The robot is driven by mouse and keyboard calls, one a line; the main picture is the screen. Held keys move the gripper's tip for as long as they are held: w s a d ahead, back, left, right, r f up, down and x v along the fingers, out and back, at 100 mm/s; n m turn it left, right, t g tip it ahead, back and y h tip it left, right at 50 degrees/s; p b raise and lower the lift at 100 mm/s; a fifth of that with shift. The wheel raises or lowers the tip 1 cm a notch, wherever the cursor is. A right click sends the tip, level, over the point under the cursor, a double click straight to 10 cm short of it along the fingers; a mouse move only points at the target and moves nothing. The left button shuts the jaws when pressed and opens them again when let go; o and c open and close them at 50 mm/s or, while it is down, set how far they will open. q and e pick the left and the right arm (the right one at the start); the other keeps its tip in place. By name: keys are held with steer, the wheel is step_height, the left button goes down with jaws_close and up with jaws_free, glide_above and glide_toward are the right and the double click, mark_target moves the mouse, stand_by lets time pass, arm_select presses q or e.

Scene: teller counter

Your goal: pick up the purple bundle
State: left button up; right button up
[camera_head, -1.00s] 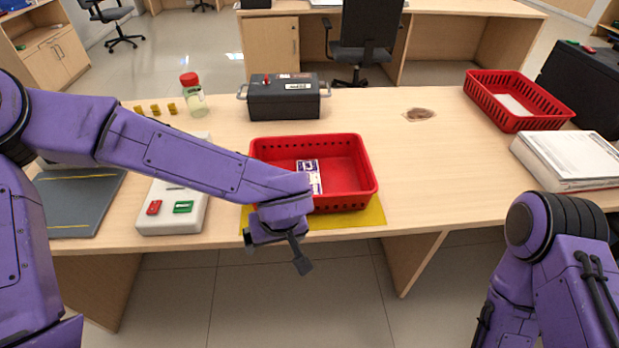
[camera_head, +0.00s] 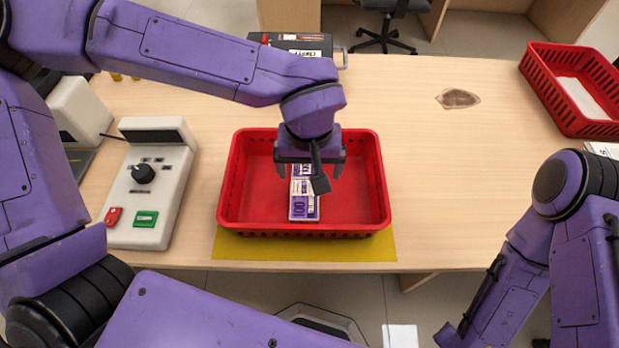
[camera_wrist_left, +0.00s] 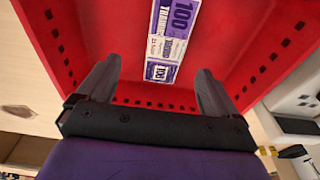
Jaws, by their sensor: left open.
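The purple bundle (camera_head: 304,206), purple and white with printed numbers, lies flat on the floor of a red basket (camera_head: 256,186) in the middle of the counter. It also shows in the left wrist view (camera_wrist_left: 168,42), ahead of and between the two fingers. My left gripper (camera_head: 310,172) is open and empty, pointing down over the basket, and hides part of the bundle. In the left wrist view my left gripper (camera_wrist_left: 154,82) has its fingers wide apart, with the bundle apart from them. My right arm is at the right edge; its gripper is not clearly visible.
The basket stands on a yellow mat (camera_head: 300,248). A white device (camera_head: 150,185) with a knob and red and green buttons is left of it. A dark cash box (camera_head: 290,42) is behind, partly hidden. Another red basket (camera_head: 545,90) is at the right.

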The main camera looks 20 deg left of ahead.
mark_target(305, 188)
arm_select(q)
steer(key=f, duration=0.2)
steer(key=a+f+b, duration=0.1)
steer(key=f, duration=0.4)
steer(key=shift+w+a, duration=0.15)
steer(key=shift+w, duration=0.1)
steer(key=shift+w+f+b, duration=0.1)
steer(key=shift+f+b, duration=0.2)
steer(key=shift+f, duration=0.15)
steer(key=shift+c, duration=0.3)
steer(key=c, duration=1.2)
